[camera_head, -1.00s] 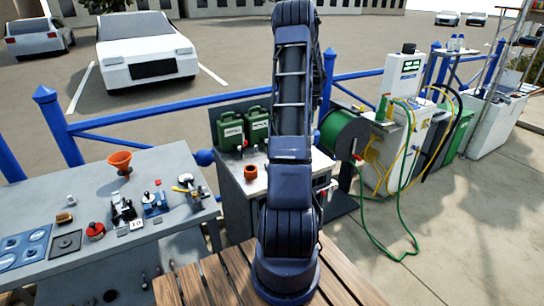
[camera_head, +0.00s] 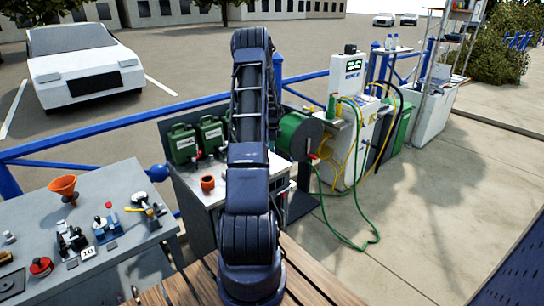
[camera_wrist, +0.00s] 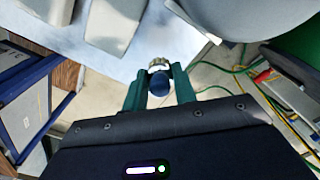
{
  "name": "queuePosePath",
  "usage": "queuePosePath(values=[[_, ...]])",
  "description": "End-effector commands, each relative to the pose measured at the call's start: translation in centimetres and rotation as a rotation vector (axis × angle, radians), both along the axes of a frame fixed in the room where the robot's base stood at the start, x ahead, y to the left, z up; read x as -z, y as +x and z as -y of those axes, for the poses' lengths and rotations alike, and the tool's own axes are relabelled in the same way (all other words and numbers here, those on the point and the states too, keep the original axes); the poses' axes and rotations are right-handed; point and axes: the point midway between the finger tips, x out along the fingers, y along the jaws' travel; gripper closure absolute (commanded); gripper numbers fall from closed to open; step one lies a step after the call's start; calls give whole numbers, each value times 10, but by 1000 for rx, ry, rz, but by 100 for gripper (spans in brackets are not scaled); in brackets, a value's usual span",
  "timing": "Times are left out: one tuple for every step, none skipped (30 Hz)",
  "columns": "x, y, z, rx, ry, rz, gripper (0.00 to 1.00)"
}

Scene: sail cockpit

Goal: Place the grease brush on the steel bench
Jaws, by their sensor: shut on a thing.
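My gripper (camera_wrist: 158,74) shows in the wrist view, with its two teal fingers shut on a small dark blue piece with a pale ringed band, which looks like the grease brush (camera_wrist: 158,83). Only its near end shows clearly; the bristles cannot be made out. In the head view my upright arm hides the gripper and brush. A long grey bench (camera_head: 120,182), which looks like the steel bench, stands at the left. It carries an orange funnel, a red-knobbed item and several small tools.
A smaller cabinet bench (camera_head: 183,184) holds green canisters (camera_head: 183,143) and an orange cup (camera_head: 207,183). Right of it stand a green hose reel (camera_head: 300,138) and a white pump unit (camera_head: 347,125); a green hose lies on the ground. Open paving (camera_head: 430,200) is at right.

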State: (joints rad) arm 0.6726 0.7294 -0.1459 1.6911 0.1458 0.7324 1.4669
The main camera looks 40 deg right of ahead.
Motion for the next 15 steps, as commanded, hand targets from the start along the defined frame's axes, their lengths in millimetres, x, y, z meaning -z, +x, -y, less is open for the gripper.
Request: queuePosePath(values=[[6, 0, 0, 0, 0, 0, 95], [9, 0, 0, 0, -1, 1, 95], [12, 1, 0, 0, -1, 1, 95], [13, 1, 0, 0, -1, 1, 95], [14, 1, 0, 0, -1, 1, 95], [16, 1, 0, 0, -1, 1, 95], [17, 1, 0, 0, 0, 0, 95], [19, 0, 0, 0, 0, 0, 95], [22, 0, 0, 0, 1, -1, 95], [25, 0, 0, 0, 1, -1, 95], [29, 0, 0, 0, 1, -1, 95], [34, 0, 0, 1, 0, 0, 95], [39, 0, 0, 1, -1, -1, 95], [43, -1, 0, 1, 0, -1, 95], [49, 0, 0, 0, 1, -1, 95]])
